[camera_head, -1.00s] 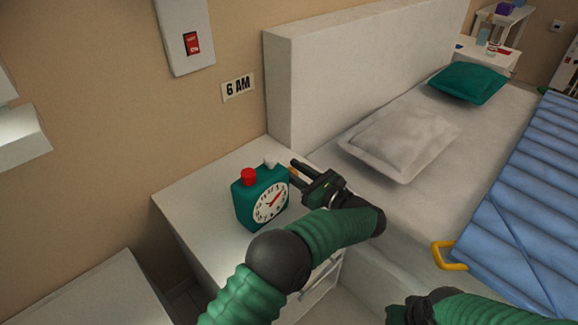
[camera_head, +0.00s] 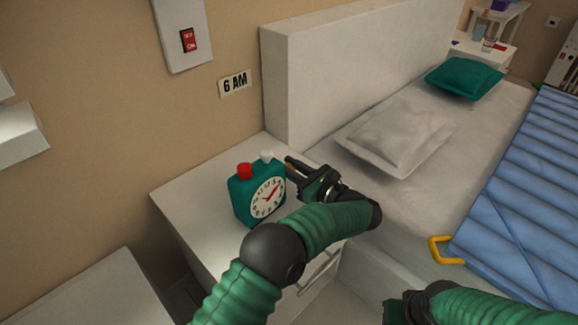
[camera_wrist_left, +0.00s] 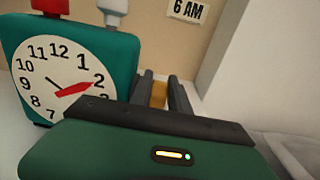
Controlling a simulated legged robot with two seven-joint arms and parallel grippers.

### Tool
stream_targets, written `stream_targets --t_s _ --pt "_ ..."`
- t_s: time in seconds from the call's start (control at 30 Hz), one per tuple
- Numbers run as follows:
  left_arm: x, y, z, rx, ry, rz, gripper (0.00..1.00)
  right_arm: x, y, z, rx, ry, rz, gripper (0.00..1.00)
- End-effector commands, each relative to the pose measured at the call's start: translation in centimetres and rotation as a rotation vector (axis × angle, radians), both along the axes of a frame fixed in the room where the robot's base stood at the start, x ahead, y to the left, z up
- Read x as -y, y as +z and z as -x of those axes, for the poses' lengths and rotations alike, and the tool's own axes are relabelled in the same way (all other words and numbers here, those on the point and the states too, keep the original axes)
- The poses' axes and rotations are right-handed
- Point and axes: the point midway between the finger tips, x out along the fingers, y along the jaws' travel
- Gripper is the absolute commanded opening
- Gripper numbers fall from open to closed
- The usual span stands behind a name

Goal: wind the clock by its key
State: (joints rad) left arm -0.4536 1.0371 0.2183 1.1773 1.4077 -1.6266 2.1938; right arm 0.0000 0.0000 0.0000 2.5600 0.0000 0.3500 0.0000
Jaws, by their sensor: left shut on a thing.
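The teal clock (camera_head: 244,209) stands upright on the white nightstand (camera_head: 190,198), with a white dial, a red hand, and a red and a white knob on top. It also shows in the left wrist view (camera_wrist_left: 113,53). My left gripper (camera_head: 288,165) is at the clock's right side. In the left wrist view its two dark fingers (camera_wrist_left: 160,92) are shut on a yellow-orange piece (camera_wrist_left: 158,96), which looks like the key. The key's joint with the clock is hidden. My right gripper (camera_head: 400,308) is at the bottom edge, its fingers not clearly seen.
A "6 AM" sign (camera_head: 234,84) and a red switch (camera_head: 188,40) are on the wall. The bed (camera_head: 345,185), with a grey pillow (camera_head: 400,135) and blue blanket (camera_head: 525,190), lies right of the nightstand. The nightstand top is otherwise clear.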

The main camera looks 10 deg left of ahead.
Motion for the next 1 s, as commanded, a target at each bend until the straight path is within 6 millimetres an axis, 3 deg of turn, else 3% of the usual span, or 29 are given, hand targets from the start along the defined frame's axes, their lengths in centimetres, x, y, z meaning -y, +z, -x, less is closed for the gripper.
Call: stream_targets --t_s 0.37,1.0 --pt "-0.4 0.1 -0.3 -0.118 0.0 0.169 0.0 0.0 1.3 0.0 0.0 0.0 0.0 0.31" --pt "-0.9 -0.5 -0.6 -0.335 0.002 0.469 0.0 0.0 5.7 0.0 0.0 0.0 0.0 0.31"
